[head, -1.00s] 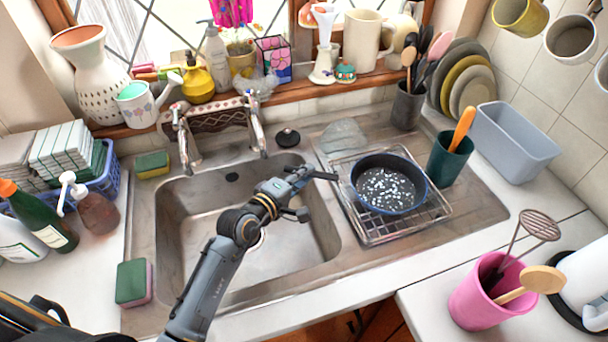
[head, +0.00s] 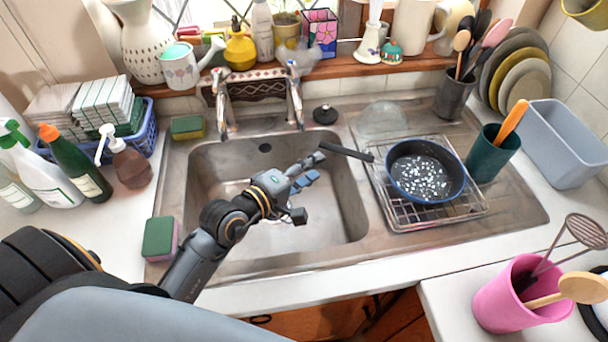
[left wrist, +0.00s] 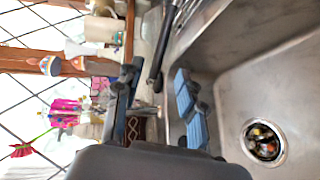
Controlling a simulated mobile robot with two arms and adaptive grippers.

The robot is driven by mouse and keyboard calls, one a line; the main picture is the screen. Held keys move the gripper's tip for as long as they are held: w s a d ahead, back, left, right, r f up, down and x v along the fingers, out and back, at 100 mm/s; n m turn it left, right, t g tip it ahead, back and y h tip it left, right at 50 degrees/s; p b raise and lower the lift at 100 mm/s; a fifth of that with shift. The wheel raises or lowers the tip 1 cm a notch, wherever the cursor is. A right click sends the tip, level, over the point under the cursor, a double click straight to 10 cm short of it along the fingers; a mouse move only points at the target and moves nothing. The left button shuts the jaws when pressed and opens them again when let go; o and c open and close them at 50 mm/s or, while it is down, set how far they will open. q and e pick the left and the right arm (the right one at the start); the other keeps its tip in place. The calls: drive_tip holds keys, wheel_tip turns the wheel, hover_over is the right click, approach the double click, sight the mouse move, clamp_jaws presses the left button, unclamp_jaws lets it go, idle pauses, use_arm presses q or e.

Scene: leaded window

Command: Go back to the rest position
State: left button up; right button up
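My left gripper (head: 311,186) is over the sink basin (head: 350,205), with its fingers apart and nothing between them. Its upper fingertip is just below the free end of the dark handle of the blue-rimmed pan (head: 425,172); I cannot tell whether they touch. The pan sits on the wire rack (head: 400,212) on the drainboard and has pale, bubbly contents. In the left wrist view, the spread fingers (left wrist: 158,85) show a dark finger on one side and blue pads on the other. My right gripper is not in view.
The tap (head: 258,95) stands behind the basin. Sponges (head: 160,238), bottles (head: 75,165) and a blue basket (head: 145,132) lie left. A teal cup (head: 493,153), grey tub (head: 565,145) and pink pot (head: 510,300) stand right. The drain (left wrist: 263,142) is visible.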

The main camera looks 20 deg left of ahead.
use_arm(q)
drive_tip(key=shift+v, duration=1.1)
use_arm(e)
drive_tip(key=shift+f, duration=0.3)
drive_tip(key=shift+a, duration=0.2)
